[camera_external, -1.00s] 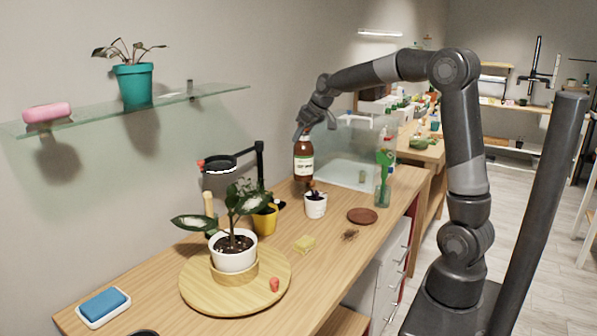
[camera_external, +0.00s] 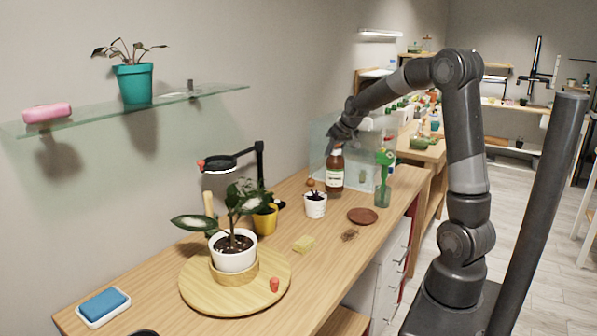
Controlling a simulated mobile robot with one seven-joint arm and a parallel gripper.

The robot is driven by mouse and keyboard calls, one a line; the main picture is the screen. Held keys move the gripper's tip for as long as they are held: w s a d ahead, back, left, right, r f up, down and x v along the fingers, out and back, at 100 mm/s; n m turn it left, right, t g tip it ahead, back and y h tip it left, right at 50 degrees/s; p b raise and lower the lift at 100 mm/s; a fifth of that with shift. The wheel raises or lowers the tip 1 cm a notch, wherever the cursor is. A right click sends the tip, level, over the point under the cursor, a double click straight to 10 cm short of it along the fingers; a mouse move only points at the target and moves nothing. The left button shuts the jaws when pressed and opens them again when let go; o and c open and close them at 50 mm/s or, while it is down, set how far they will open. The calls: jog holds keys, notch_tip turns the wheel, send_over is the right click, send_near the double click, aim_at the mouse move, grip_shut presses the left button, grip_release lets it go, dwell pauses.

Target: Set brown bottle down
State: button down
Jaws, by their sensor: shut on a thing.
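The brown bottle (camera_external: 335,173), with a pale label and a light cap, is upright near the back of the wooden counter, in front of the clear glass tank. My gripper (camera_external: 337,146) is at the bottle's top, shut on it from above. The bottle's base is at or very near the counter surface; I cannot tell whether it touches.
A small white pot (camera_external: 316,205) stands just in front of the bottle. A brown saucer (camera_external: 362,216) lies nearer the front edge. The clear tank (camera_external: 362,160) is behind.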

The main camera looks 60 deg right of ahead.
aim_at(334, 158)
jog(key=shift+f, duration=2.05)
jog(key=c, duration=0.9)
grip_release()
jog(key=shift+f, duration=0.1)
jog(key=v, duration=1.2)
jog(key=s+a+r+n+y, duration=0.1)
jog(key=s+a, duration=0.3)
jog(key=a, duration=0.3)
jog(key=s+a+r+n, duration=0.1)
jog(key=s+a, duration=0.3)
jog(key=a, duration=0.2)
jog(key=s+a+f+n, duration=0.1)
jog(key=s+a, duration=0.2)
jog(key=s, duration=0.1)
jog(key=s+a+f, duration=0.1)
jog(key=s+a, duration=0.3)
jog(key=s, duration=0.1)
jog(key=s+a+f+n+y, duration=0.1)
jog(key=s+a, duration=0.2)
jog(key=s, duration=0.2)
jog(key=shift+s+a+f+n, duration=0.1)
jog(key=shift+s+a+n, duration=0.05)
jog(key=shift+a+n, duration=0.2)
